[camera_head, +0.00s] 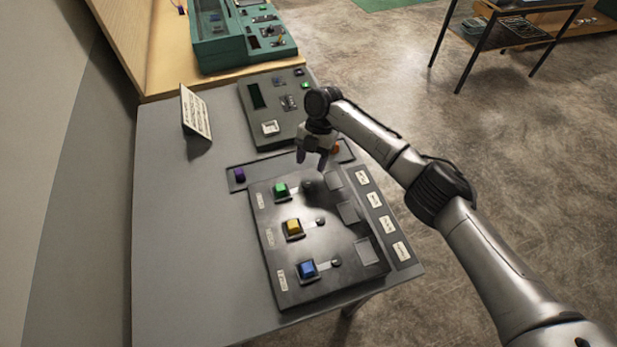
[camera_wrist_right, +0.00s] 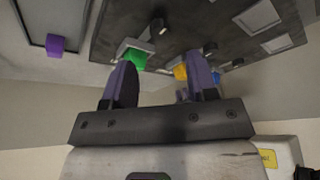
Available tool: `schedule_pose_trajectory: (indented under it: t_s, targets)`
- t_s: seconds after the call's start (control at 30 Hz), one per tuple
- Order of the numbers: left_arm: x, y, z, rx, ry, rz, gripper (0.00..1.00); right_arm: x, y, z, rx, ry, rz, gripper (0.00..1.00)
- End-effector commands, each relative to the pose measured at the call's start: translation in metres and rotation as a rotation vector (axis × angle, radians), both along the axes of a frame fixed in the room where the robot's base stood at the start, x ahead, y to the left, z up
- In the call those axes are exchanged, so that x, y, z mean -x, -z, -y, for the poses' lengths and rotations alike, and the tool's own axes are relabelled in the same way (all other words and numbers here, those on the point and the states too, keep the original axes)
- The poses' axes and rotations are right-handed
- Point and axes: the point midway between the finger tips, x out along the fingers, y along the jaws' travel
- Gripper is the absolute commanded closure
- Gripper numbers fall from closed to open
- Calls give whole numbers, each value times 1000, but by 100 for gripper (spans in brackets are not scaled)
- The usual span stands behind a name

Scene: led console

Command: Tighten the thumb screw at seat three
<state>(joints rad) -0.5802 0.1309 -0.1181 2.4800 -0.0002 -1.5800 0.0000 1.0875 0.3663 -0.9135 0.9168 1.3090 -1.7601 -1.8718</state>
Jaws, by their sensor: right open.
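A dark console panel (camera_head: 300,262) on the grey table carries a green block (camera_head: 281,189), a yellow block (camera_head: 293,228) and a blue block (camera_head: 307,269) in a row. A small dark knob sits right of each: by green (camera_head: 307,186), by yellow (camera_head: 320,222) and by blue (camera_head: 336,262). The seat labels are too small to read. My right gripper (camera_head: 311,162) is open and empty above the panel's far end, near green. In the wrist view, my right gripper's fingers (camera_wrist_right: 162,76) are apart, with green (camera_wrist_right: 133,58) and yellow (camera_wrist_right: 180,72) beyond them. My left gripper is out of view.
A purple block (camera_head: 239,175) sits in a tray behind the panel; something orange (camera_head: 336,149) shows beside my gripper. A second console (camera_head: 276,110) and a standing card (camera_head: 196,112) are farther back. The table's left side (camera_head: 185,240) is clear.

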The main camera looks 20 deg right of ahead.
Motion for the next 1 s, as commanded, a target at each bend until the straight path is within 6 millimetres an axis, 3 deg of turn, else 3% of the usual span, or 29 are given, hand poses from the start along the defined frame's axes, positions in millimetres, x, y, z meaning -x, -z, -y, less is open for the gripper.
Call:
schedule_pose_trajectory:
  t_s: [0.2, 0.4, 0.9, 1.0]
  targets:
    - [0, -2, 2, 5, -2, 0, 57, 10, 33, -11, 0, -1, -1, 47]
    - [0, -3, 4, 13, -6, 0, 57, 15, 52, -17, -1, 0, -1, 47]
    - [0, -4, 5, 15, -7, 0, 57, 17, 61, -19, 0, -1, 0, 47]
    - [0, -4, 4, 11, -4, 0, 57, 17, 61, -19, 0, -1, 0, 57]
